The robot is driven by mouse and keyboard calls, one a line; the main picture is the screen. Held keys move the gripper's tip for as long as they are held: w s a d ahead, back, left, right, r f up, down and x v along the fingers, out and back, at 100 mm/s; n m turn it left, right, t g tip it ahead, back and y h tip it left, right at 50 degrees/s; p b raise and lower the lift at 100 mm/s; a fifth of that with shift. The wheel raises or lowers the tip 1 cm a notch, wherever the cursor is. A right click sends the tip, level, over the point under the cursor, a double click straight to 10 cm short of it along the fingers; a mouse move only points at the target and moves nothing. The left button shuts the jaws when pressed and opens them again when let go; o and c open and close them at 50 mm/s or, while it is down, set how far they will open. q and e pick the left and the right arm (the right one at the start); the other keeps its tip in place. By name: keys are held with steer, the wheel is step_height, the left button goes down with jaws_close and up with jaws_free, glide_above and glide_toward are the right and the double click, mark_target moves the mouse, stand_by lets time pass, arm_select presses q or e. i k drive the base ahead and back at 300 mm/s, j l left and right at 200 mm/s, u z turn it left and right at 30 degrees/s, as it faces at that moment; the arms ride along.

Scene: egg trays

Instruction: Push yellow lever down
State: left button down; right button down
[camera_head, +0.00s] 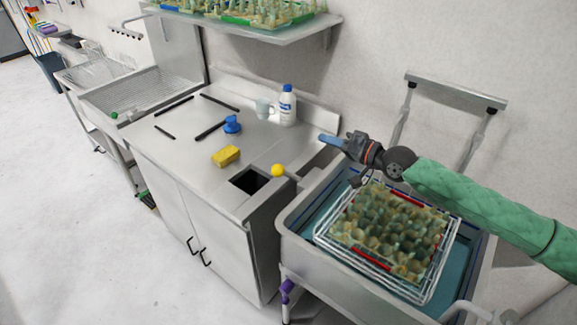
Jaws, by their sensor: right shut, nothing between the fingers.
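The lever's round yellow knob (278,170) shows at the right end of the metal counter, beside a square opening. A short grey rod seems to run right from the knob; which way the lever is set I cannot tell. My right gripper (330,140), with blue fingertips, comes in from the right on a green-sleeved arm. It is shut and empty, up and to the right of the yellow knob and apart from it in the picture. My left gripper is not in view.
A metal cart (300,250) with a wire rack of egg trays stands below my right arm. A yellow sponge (226,156), blue-capped bottle (287,105), mug (264,108) and blue brush (232,124) stand on the counter (190,140). A shelf (270,32) hangs above.

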mark_target(279, 171)
steer(key=k+j, duration=0.8)
